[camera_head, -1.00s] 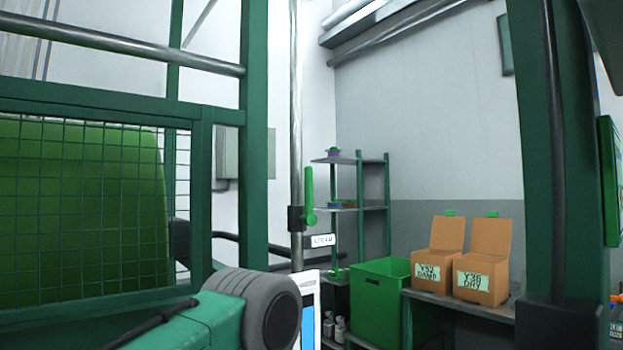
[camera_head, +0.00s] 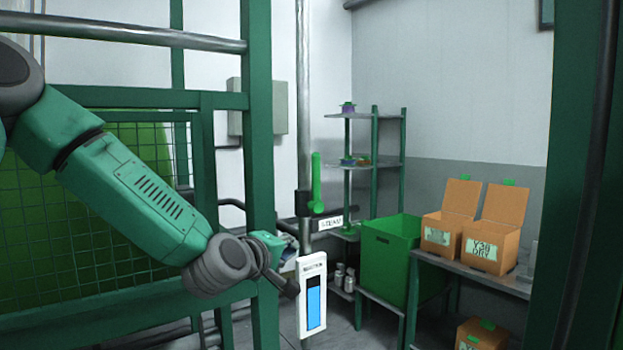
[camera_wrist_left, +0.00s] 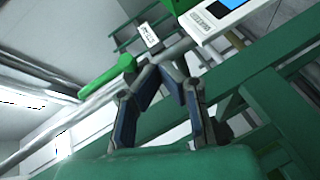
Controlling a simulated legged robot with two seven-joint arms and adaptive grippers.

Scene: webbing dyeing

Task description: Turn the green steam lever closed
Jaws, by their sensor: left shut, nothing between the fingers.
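The green steam lever (camera_head: 317,182) stands upright on its dark valve body (camera_head: 303,203) on a vertical pipe in the head view. A white steam label (camera_head: 331,223) sits just below it. In the left wrist view the lever (camera_wrist_left: 106,75) lies left of the fingers, and the label (camera_wrist_left: 150,36) is above them. My left gripper (camera_head: 289,249) is lower and to the left of the lever, apart from it. In the left wrist view my gripper (camera_wrist_left: 164,68) has its fingertips close together, with nothing between them. My right gripper is not in view.
A green frame post (camera_head: 259,120) stands close to my left forearm. A white panel with a blue gauge (camera_head: 313,295) is below the lever. A green bin (camera_head: 390,262), shelves (camera_head: 376,170) and orange boxes (camera_head: 492,230) are to the right.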

